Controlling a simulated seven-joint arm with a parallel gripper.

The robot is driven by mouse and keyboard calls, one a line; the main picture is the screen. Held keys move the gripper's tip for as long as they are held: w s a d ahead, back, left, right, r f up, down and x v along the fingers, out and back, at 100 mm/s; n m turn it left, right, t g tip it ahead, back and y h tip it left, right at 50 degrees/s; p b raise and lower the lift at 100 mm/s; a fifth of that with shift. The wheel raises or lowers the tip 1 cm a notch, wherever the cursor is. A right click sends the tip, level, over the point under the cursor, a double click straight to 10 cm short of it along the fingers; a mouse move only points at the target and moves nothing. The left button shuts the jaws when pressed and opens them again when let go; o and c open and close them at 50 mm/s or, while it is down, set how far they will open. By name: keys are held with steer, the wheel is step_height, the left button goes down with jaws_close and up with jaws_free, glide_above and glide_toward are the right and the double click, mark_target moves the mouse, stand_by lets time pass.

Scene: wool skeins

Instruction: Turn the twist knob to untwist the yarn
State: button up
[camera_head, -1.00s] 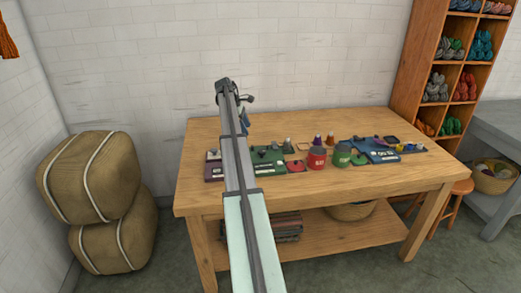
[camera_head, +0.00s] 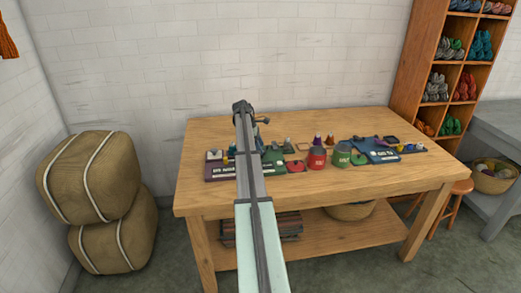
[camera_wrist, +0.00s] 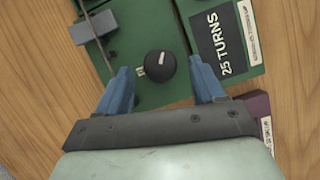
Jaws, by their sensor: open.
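The twist knob (camera_wrist: 160,65) is a round black knob with a white pointer line, on a green board (camera_wrist: 150,96) in the wrist view. A dark label on the board reads "25 TURNS" (camera_wrist: 222,45). My gripper (camera_wrist: 159,74) is open, with one blue finger on each side of the knob. I cannot tell whether the fingers touch it or how high they are. In the head view my arm covers part of the green board (camera_head: 273,160), and the knob is not clear there.
A purple board (camera_head: 219,170) lies left of the green one. Red (camera_head: 317,158) and green (camera_head: 342,156) pots and a blue board (camera_head: 382,156) stand to the right on the wooden table (camera_head: 300,195). The table's front strip is clear.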

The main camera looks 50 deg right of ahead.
steer(key=shift+x, duration=0.9)
steer(key=shift+c, duration=0.3)
steer(key=c, duration=1)
steer(key=shift+o, duration=0.2)
steer(key=m, duration=0.2)
steer(key=m+y, duration=0.1)
steer(key=shift+w+d+m+g, duration=0.1)
steer(key=shift+d+m+g, duration=0.1)
steer(key=shift+m+g, duration=0.15)
steer(key=shift+m+y, duration=1.3)
steer(key=shift+m, duration=1.35)
